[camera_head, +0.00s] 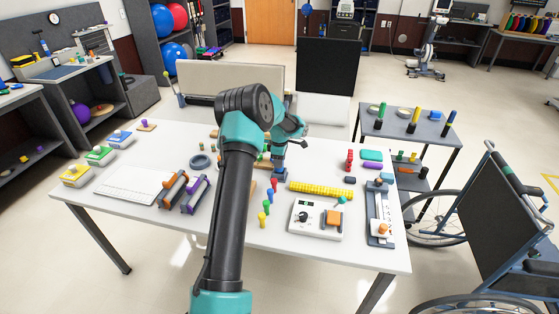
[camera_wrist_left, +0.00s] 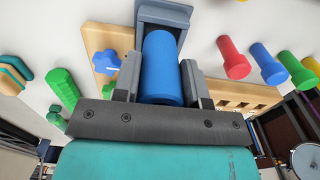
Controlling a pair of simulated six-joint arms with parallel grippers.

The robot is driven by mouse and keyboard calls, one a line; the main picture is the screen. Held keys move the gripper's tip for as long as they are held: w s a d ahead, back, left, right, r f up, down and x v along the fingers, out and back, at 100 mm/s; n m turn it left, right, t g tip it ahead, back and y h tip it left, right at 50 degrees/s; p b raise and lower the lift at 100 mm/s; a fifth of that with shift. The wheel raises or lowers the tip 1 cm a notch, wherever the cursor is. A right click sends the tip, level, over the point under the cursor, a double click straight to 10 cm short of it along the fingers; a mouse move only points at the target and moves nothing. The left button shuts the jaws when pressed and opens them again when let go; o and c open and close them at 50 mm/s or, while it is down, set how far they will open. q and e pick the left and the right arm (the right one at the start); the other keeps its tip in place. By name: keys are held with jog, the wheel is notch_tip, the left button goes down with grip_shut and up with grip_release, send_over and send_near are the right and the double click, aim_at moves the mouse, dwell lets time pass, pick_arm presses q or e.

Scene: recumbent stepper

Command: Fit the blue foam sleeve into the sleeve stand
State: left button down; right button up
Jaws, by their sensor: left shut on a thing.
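In the head view my left arm hides most of the gripper and sleeve; the stand (camera_head: 279,174) shows partly below the wrist. My right gripper is not in view.
A wooden board with a blue star knob (camera_wrist_left: 107,62) lies beside the stand. Red, blue, green and yellow pegs (camera_head: 268,198) stand close by. A yellow beaded strip (camera_head: 322,191) and a white control panel (camera_head: 316,219) lie to the right.

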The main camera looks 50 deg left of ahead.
pick_arm(q)
jog(key=shift+f, duration=1.6)
dwell(1.1)
dwell(0.5)
jog(key=c, duration=0.6)
grip_release()
jog(key=shift+r, duration=3)
jog(key=shift+r, duration=0.1)
notch_tip(320, 180, up, 17)
jog(key=shift+r, duration=0.1)
